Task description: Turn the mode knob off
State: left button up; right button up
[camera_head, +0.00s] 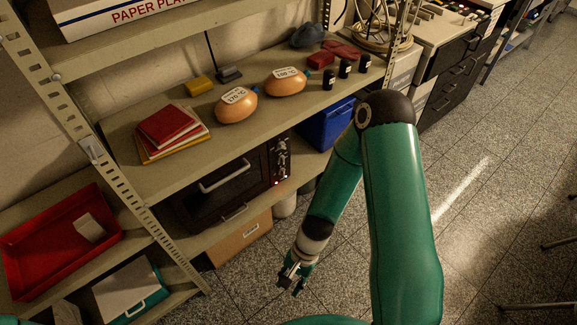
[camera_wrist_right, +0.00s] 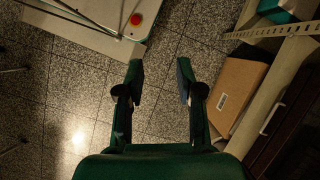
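A dark oven-like appliance (camera_head: 222,188) with a light handle stands on the middle shelf in the head view. Its control panel (camera_head: 281,160) is on the right side of its front, with several small silvery knobs in a column and a small red light low down. Which one is the mode knob, and its setting, are too small to tell. My right gripper (camera_head: 292,275) hangs below and in front of the panel, apart from it, over the floor. In the right wrist view it (camera_wrist_right: 160,75) is open and empty; no knob shows there. My left gripper is not in view.
A cardboard box (camera_head: 243,239) sits under the appliance, and a blue bin (camera_head: 328,124) stands right of it. A red tray (camera_head: 62,236) is at left. The floor at right is mostly clear.

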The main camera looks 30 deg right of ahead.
jog(key=w+d+f+m+t+y+b, duration=0.1)
jog(key=w+d+m+t+y+b, duration=0.15)
jog(key=w+m, duration=0.5)
jog(key=m+t+h+b, duration=0.65)
jog(key=m+t, duration=0.55)
jog(key=m, duration=0.3)
send_near(283, 158)
pick_arm(q)
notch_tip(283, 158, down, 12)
jog(key=b, duration=0.1)
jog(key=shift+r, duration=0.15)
pick_arm(e)
jog(key=x, duration=0.8)
jog(key=shift+w+f, duration=0.15)
jog(key=shift+f, duration=0.05)
jog(key=shift+r, duration=0.1)
grip_shut()
